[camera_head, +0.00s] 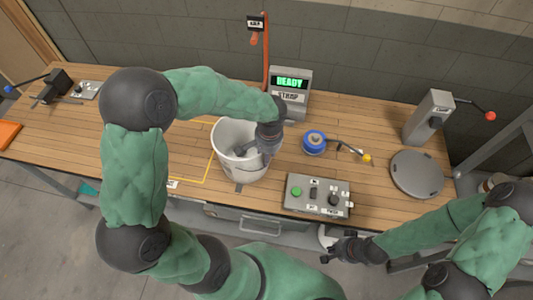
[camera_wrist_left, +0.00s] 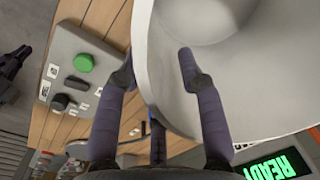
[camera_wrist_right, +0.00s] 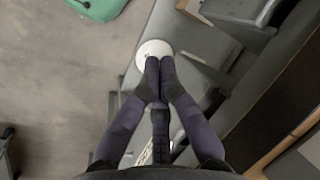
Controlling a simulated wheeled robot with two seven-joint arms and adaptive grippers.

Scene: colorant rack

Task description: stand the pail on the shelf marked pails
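The white pail (camera_head: 230,165) stands upright on the wooden bench, left of the middle in the head view. My left gripper (camera_head: 262,150) is at its right side, over the rim. In the left wrist view, the pail (camera_wrist_left: 225,85) fills the upper right. The left gripper's fingers (camera_wrist_left: 158,70) are apart, one outside the wall and one over the inside, with visible gaps. My right gripper (camera_head: 340,250) is low in front of the bench edge. In the right wrist view its fingertips (camera_wrist_right: 160,75) are together, with nothing visible between them. No shelf marked pails can be made out.
A grey control box (camera_head: 317,196) stands right of the pail, with a READY display (camera_head: 290,88) behind. A blue round tool (camera_head: 315,142), a grey disc (camera_head: 417,174) and a grey post (camera_head: 428,117) stand farther right. A white round object (camera_wrist_right: 153,53) lies below my right fingertips.

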